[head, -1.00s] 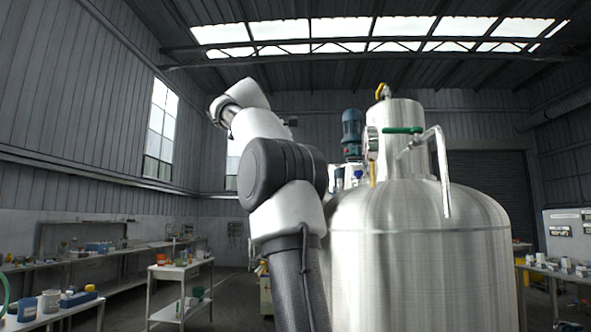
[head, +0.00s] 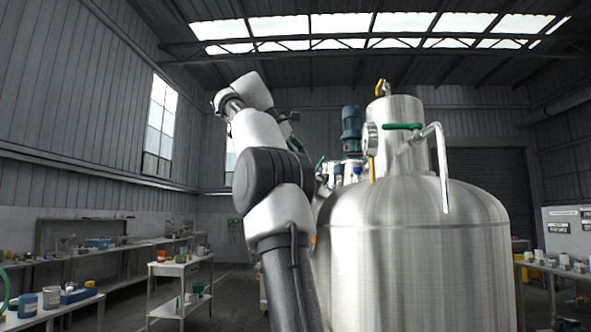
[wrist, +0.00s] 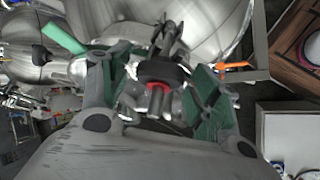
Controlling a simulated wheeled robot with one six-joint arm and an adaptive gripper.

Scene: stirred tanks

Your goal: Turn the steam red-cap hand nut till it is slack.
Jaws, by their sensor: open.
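In the wrist view my gripper (wrist: 158,102) is open, with one green-padded finger on each side. Between the fingers is a dark round part with a red ring or cap (wrist: 158,87), which looks like the red-cap hand nut. Metal rods or pipework rise behind it. The fingers stand apart around the nut; I cannot tell whether either touches it. In the head view the nut is not visible, and my gripper is mostly hidden behind my arm.
A large steel tank (head: 415,265) with a green-handled valve (head: 403,126) and bent pipe stands right of my arm. In the wrist view a green lever (wrist: 62,38) is at upper left and an orange lever (wrist: 236,65) at right. A white trolley (head: 180,268) stands left.

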